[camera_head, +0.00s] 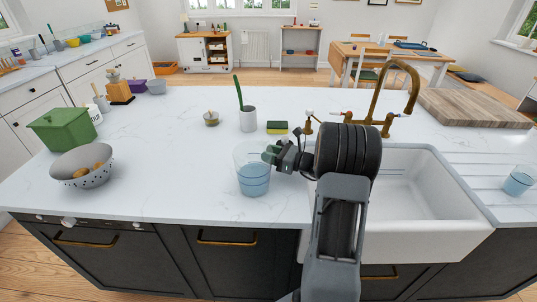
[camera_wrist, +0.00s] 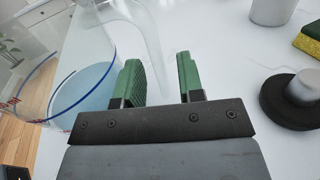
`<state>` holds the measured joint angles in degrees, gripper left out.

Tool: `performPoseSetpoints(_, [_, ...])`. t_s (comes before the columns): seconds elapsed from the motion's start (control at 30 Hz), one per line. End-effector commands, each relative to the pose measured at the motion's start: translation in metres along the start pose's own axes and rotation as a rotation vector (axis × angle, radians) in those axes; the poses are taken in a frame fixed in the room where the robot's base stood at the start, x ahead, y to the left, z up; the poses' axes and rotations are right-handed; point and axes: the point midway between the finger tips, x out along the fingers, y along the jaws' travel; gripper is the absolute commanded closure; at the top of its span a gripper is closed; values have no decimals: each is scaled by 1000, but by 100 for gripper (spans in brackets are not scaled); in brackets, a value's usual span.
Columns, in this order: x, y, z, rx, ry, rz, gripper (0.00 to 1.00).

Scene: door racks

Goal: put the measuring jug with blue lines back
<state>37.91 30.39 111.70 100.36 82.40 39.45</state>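A clear measuring jug (camera_head: 253,172) with blue liquid stands upright on the island worktop, left of the sink. My gripper (camera_head: 270,154) is at the jug's right side. In the wrist view my gripper (camera_wrist: 160,82) has its green fingers apart; I cannot tell whether they touch the handle. A second clear jug (camera_head: 519,180) with blue liquid stands at the far right; its markings are too small to read.
The white sink (camera_head: 425,200) and brass tap (camera_head: 385,105) lie to the right. A white pot (camera_head: 248,120) with a green stem, a sponge (camera_head: 277,127) and a small jar (camera_head: 211,118) stand behind. A colander (camera_head: 80,167) and green box (camera_head: 64,129) stand left, with clear worktop between.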

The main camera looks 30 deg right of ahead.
Motion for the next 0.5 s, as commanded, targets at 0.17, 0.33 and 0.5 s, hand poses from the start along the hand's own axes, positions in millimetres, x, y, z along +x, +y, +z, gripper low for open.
performPoseSetpoints(0.17, [-32,-1,-2,1,0,-7,65])
performPoseSetpoints(0.33, [-66,-1,-2,0,0,-5,65])
performPoseSetpoints(0.5, [-92,0,-2,0,0,-5,65])
